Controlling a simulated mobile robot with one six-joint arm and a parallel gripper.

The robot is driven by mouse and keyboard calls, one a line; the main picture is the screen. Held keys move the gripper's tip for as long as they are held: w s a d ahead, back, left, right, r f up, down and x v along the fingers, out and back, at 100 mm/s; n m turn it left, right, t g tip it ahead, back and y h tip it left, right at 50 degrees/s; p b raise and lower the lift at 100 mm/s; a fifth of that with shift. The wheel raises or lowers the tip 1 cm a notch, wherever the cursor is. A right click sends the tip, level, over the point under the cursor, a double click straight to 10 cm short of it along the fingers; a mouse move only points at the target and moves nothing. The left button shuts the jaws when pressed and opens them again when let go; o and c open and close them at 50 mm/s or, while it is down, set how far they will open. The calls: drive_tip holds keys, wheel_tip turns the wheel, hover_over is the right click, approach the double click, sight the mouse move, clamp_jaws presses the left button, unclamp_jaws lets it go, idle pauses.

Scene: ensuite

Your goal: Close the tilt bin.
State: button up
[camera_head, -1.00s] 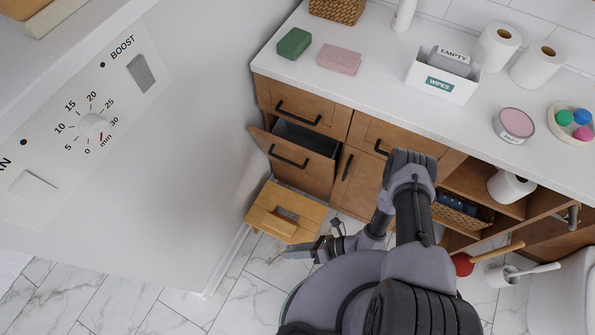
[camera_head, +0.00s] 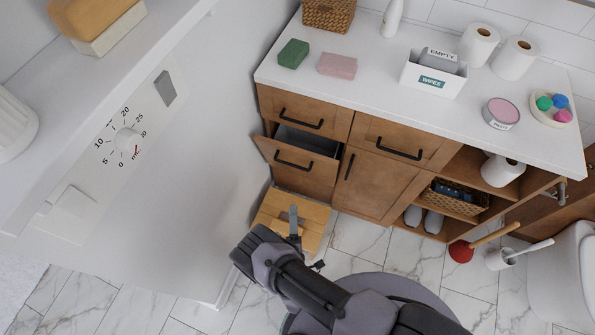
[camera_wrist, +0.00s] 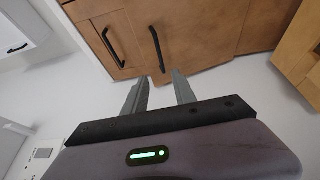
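The tilt bin (camera_head: 294,173) is a brown wooden front with a black bar handle in the left part of the cabinet, below a drawer. Its top edge leans outward, and a grey inner bin (camera_head: 308,140) shows behind it. My gripper (camera_head: 294,212) is in front of and below the tilt bin, over the wooden step stool, apart from the bin front. In the wrist view my gripper (camera_wrist: 160,83) has its two fingers apart with nothing between them. Wooden fronts with black handles show beyond the fingers there; I cannot tell which one is the tilt bin.
The wooden step stool (camera_head: 271,208) stands on the floor below the tilt bin. A white appliance with a dial (camera_head: 127,141) stands to the left, close to the stool. A plunger (camera_head: 461,251) and toilet brush (camera_head: 500,259) stand at the right. Marble floor is clear between.

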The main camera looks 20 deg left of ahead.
sight(303, 154)
drive_tip(key=b+x, duration=0.5)
drive_tip(key=x, duration=1.1)
drive_tip(key=shift+r, duration=0.15)
clamp_jaws()
idle(0.4)
